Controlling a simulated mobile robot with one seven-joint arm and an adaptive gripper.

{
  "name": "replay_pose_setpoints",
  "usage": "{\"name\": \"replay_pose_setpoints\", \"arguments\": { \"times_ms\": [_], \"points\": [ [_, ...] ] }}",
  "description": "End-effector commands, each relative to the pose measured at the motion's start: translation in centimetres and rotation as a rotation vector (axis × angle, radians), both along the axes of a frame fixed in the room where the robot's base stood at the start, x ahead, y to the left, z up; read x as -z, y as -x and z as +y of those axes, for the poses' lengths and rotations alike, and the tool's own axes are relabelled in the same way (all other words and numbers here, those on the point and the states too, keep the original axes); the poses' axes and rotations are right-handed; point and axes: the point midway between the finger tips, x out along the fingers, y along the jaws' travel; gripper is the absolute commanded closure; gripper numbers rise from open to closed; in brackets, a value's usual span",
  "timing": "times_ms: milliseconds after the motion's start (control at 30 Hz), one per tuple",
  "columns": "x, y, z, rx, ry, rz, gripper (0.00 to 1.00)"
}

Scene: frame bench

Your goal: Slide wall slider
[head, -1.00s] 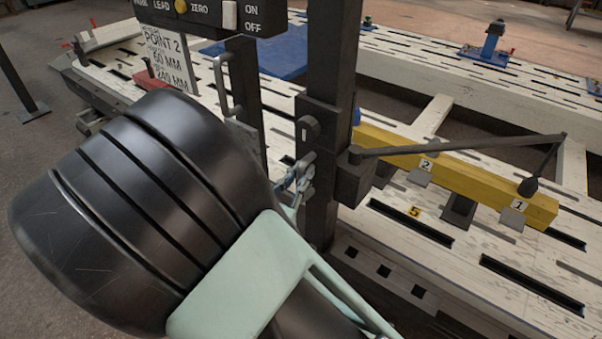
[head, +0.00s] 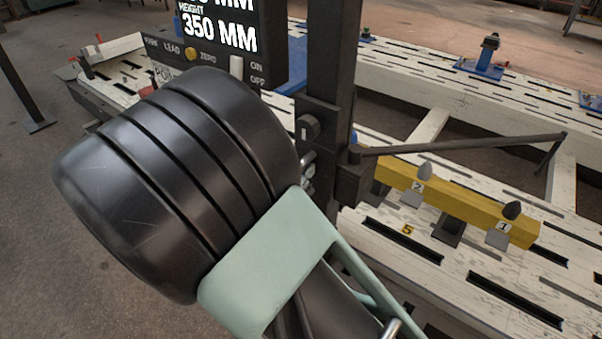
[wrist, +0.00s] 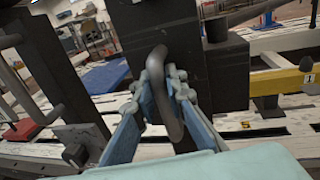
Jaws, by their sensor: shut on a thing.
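The slider looks like a dark carriage (head: 318,128) on an upright black column (head: 333,50) in the head view. A jointed measuring arm (head: 460,144) reaches right from it, its tip apart from the grey cones on the yellow beam. In the wrist view, my gripper (wrist: 164,80) is shut on a dark curved handle (wrist: 171,115) in front of the column. Its blue-grey fingers lie on both sides of the handle. In the head view my own arm hides most of the gripper and the handle.
A yellow beam (head: 463,210) with cones labelled 1 and 2 lies right of the column, above the white slotted bench (head: 400,262). A display panel (head: 222,30) reading HEIGHT 350 MM stands left of the column. A blue clamp (head: 484,62) stands farther back.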

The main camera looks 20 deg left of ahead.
Motion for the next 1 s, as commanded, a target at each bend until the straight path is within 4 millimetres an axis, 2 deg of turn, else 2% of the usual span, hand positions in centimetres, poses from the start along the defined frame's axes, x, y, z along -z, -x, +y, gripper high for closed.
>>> {"name": "replay_pose_setpoints", "arguments": {
  "times_ms": [267,300,433,767,867,1000],
  "points": [
    [-0.1,0.0,0.0,0.000,0.001,-0.003,1.00],
    [0.0,0.0,0.0,-0.001,0.001,-0.003,0.85],
    [0.0,0.0,0.0,-0.001,0.000,-0.001,0.71],
    [0.1,0.2,0.1,-0.001,0.001,0.000,0.70],
    [0.1,1.1,0.3,-0.003,0.001,0.001,0.70],
    [0.1,3.7,0.9,-0.005,0.000,0.001,0.70]
  ]
}}
